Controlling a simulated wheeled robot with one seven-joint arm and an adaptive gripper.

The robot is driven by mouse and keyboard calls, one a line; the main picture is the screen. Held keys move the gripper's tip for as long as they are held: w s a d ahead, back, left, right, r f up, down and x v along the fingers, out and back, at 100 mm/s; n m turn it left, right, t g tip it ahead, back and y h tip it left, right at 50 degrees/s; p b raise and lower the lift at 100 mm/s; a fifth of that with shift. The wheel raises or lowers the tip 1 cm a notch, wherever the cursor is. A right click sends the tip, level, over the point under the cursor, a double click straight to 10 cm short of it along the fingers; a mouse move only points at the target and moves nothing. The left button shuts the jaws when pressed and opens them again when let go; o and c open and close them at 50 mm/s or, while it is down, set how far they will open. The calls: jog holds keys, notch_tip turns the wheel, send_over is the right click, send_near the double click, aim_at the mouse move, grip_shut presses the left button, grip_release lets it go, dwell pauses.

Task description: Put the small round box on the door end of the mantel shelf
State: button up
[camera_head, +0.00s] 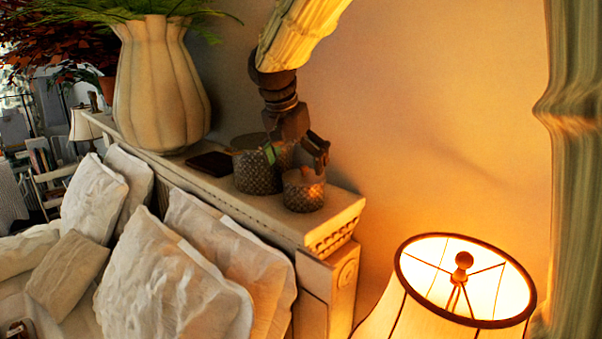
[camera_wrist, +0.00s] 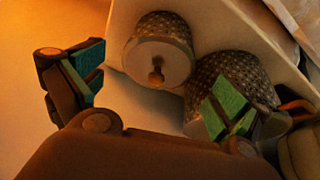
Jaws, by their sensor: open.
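The small round box (camera_head: 304,190) stands upright on the mantel shelf (camera_head: 322,217) near its right end. It has a woven dark side; the wrist view shows its pale lid with a knob (camera_wrist: 157,62). A larger woven round box (camera_head: 256,172) stands close beside it on the left, and it also shows in the wrist view (camera_wrist: 232,68). My gripper (camera_head: 295,156) is open and empty above the boxes, its fingers pointing down. In the wrist view its green-padded fingers (camera_wrist: 160,88) are spread, one overlapping the larger box. I cannot tell whether that finger touches it.
A dark flat object (camera_head: 209,164) and a large ribbed vase (camera_head: 160,90) with greenery stand farther left on the shelf. A lit lamp (camera_head: 455,285) stands in front of the shelf's right end. White pillows (camera_head: 170,285) lie below. A little bare shelf shows right of the small box.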

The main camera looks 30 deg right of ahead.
jog(key=shift+p+v, duration=1.2)
jog(key=shift+v, duration=0.05)
jog(key=shift+s, duration=0.1)
